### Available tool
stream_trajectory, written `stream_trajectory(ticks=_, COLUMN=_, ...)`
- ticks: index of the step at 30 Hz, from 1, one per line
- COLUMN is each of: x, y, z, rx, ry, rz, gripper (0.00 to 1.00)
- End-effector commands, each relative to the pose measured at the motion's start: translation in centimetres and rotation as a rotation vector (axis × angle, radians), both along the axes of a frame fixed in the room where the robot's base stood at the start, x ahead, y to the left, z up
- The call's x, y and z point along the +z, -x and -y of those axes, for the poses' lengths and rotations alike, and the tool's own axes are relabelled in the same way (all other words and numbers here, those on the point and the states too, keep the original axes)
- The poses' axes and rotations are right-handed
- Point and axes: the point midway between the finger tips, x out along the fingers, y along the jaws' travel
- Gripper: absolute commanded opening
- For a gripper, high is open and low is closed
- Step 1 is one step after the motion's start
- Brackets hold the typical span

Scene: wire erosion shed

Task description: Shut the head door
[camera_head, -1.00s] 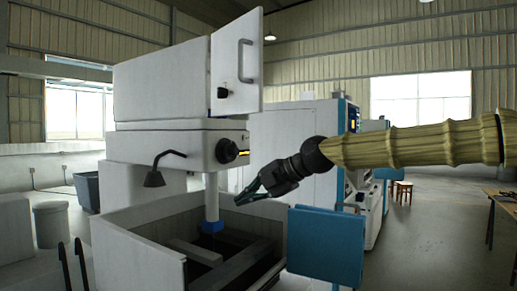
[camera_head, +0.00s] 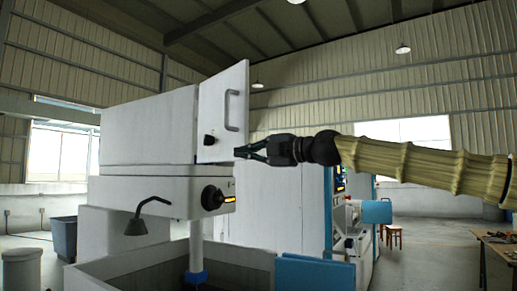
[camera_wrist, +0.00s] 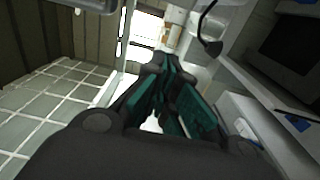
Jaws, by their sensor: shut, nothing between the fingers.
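The head door (camera_head: 222,114) is a white panel with a grey bar handle (camera_head: 232,110) and a black knob (camera_head: 209,140). It stands swung open at the right end of the white machine head (camera_head: 150,130). My gripper (camera_head: 238,152) is shut and empty, its fingertips pointing left at the door's lower right edge. I cannot tell whether they touch it. In the wrist view the closed dark green fingers (camera_wrist: 160,70) fill the middle; I cannot make out the door there.
A black lamp (camera_head: 137,226) on a bent arm hangs from the head; it shows in the wrist view (camera_wrist: 211,46). A black dial (camera_head: 212,198) sits below the door. The open tank (camera_head: 110,275) is underneath, with a blue panel (camera_head: 315,272) at its right. Another machine (camera_head: 275,190) stands behind.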

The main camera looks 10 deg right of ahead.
Motion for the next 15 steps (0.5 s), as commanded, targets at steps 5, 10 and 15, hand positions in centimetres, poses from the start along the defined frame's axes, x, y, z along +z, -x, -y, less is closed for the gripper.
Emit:
stream_trajectory(ticks=5, x=0.2, y=-1.7, z=-2.3, rx=0.000, ry=0.001, rz=-0.002, gripper=0.00)
stream_trajectory(ticks=10, x=0.2, y=-3.1, z=-2.5, rx=-0.003, ry=-0.002, rz=-0.002, gripper=0.00)
stream_trajectory(ticks=15, x=0.2, y=-4.0, z=-1.0, rx=-0.001, ry=-0.001, rz=-0.002, gripper=0.00)
